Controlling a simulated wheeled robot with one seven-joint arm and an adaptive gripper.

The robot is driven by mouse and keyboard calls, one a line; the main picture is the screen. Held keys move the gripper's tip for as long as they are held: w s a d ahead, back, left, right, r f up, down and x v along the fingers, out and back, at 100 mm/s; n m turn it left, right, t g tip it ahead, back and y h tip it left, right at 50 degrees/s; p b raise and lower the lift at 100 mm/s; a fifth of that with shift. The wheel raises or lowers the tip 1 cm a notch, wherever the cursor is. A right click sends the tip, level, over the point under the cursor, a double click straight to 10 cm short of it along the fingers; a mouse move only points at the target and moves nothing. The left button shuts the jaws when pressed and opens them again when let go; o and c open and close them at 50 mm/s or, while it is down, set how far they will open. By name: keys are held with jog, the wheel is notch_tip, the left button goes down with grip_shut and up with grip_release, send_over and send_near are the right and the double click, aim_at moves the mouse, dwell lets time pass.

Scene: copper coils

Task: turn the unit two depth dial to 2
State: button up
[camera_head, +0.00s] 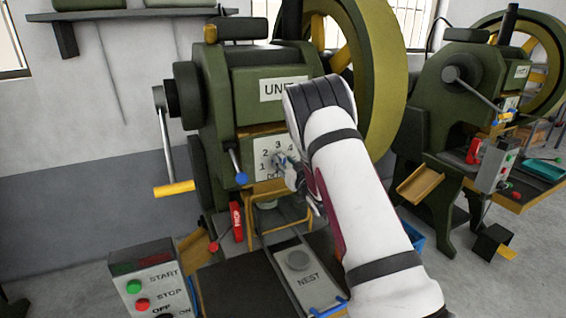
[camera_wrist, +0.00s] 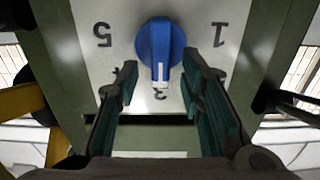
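The depth dial is a blue knob (camera_wrist: 158,42) with a white pointer mark on a pale numbered plate (camera_wrist: 103,62). The wrist view is upside down; the mark points at the 3, with 5 at left and 1 at right. The left fingertip looks slightly apart; I cannot tell whether the right one touches.
A blue-ended lever (camera_head: 240,172) stands just left of the plate. A crank with a yellow handle (camera_head: 174,188) is further left. Below are the NEST slide (camera_head: 300,262) and a START/STOP control box (camera_head: 150,283). A second green press (camera_head: 455,100) stands at right.

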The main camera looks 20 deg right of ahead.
jog(key=shift+w, duration=0.6)
grip_shut()
jog(key=shift+a+n, duration=0.1)
jog(key=shift+n, duration=0.2)
jog(key=shift+a+f+n+p, duration=0.1)
jog(key=shift+a+n, duration=0.1)
jog(key=shift+n, duration=1.35)
jog(key=shift+a+f+n+p, duration=0.1)
jog(key=shift+a+n+p, duration=0.1)
jog(key=shift+n, duration=1.3)
jog(key=shift+a+f+n+p, duration=0.1)
jog(key=shift+a+n, duration=0.1)
jog(key=shift+n, duration=1.35)
